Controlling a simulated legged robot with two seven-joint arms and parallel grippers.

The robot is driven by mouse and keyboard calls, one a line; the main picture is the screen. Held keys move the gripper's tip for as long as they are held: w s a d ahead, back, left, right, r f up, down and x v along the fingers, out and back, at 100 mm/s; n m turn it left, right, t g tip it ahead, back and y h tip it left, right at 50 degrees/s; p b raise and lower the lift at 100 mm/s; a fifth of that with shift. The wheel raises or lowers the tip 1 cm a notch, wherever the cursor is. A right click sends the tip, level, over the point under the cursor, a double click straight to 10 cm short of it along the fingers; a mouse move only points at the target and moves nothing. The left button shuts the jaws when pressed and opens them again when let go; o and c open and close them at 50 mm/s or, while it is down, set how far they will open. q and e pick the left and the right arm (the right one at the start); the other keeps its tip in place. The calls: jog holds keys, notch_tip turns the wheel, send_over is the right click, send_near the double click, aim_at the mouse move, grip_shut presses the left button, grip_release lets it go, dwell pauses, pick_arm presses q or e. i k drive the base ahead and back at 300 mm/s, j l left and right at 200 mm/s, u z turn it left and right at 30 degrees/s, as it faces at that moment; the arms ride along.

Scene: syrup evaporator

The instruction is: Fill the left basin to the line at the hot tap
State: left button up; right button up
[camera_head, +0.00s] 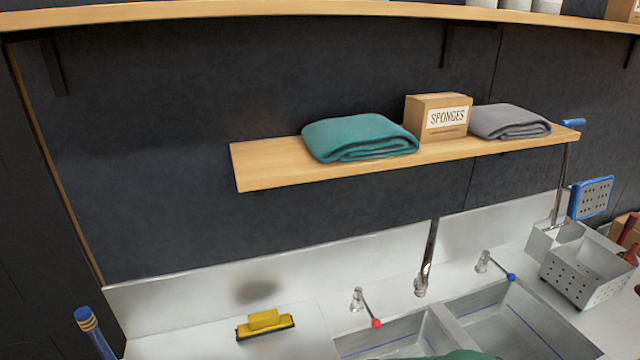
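The left basin (385,338) is a steel sink bowl at the bottom of the head view, cut off by the lower edge. A tall chrome faucet (425,270) rises between the hot tap and the blue-knobbed tap (483,262); I see no water flowing. Neither of my grippers is in view.
The right basin (515,325) lies beside the left one. A yellow scrubber (265,325) lies on the left counter. A perforated steel caddy (585,270) stands at right. Something green covers the bottom edge (455,355).

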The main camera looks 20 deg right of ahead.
aim_at(375, 323)
jog(key=k+z, duration=0.2)
jog(key=z, duration=0.2)
jog(key=k+l+z, duration=0.1)
jog(key=z, duration=0.3)
jog(key=k+l+z, duration=0.15)
jog(key=k+z, duration=0.25)
jog(key=i+l, duration=1.05)
jog(key=l+z, duration=0.05)
jog(key=l, duration=0.05)
